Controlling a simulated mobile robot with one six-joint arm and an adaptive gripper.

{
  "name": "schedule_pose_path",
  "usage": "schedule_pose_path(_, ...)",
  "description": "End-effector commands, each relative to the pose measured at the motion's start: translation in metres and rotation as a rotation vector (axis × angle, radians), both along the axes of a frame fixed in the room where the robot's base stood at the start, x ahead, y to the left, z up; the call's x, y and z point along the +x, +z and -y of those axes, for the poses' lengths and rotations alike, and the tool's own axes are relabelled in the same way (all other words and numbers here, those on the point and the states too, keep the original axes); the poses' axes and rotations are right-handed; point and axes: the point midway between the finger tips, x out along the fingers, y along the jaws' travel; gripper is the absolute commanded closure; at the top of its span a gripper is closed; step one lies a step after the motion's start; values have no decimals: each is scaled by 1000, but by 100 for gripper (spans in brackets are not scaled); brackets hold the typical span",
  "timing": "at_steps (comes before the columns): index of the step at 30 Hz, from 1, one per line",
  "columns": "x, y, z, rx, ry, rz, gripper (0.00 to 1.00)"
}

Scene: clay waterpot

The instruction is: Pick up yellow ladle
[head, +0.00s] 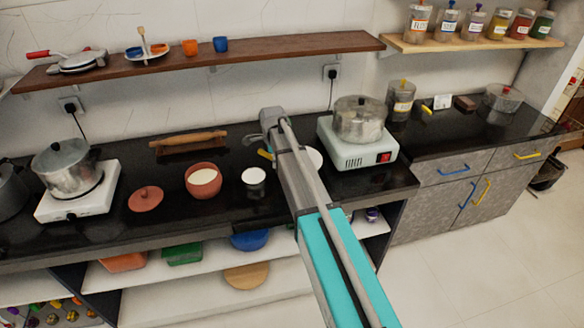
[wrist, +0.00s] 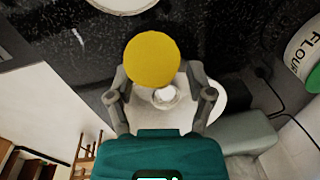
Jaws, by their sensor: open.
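The yellow ladle shows in the wrist view as a round yellow face (wrist: 152,58) between and just beyond the fingertips. In the head view only a small yellow piece (head: 265,155) of it shows left of my arm. My gripper (wrist: 158,76) is open, with one finger on each side of the yellow face. I cannot tell whether either finger touches it. A white round dish (wrist: 215,98) lies behind the fingers in the wrist view. In the head view my arm hides most of the ladle and part of this dish (head: 315,158).
A white cup (head: 253,177) and a clay pot (head: 203,181) stand left of my arm on the black counter (head: 120,225). A stove (head: 357,149) with a steel pot (head: 358,121) stands close on the right. A wooden shelf (head: 290,46) runs above.

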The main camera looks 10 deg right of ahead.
Motion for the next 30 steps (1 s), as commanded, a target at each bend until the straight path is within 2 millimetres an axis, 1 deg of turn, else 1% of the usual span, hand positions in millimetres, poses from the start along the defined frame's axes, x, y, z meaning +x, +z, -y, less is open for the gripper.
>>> schedule_pose_path(3,0,-4,0,0,0,0,32)
schedule_pose_path(20,0,-3,1,0,-1,0,32)
schedule_pose_path(21,0,-3,1,0,-1,0,36)
schedule_pose_path(23,0,-3,1,0,-1,0,47)
schedule_pose_path(24,0,-3,1,0,-1,0,54)
schedule_pose_path(29,0,-3,1,0,-1,0,84)
schedule_pose_path(30,0,-3,1,0,-1,0,91)
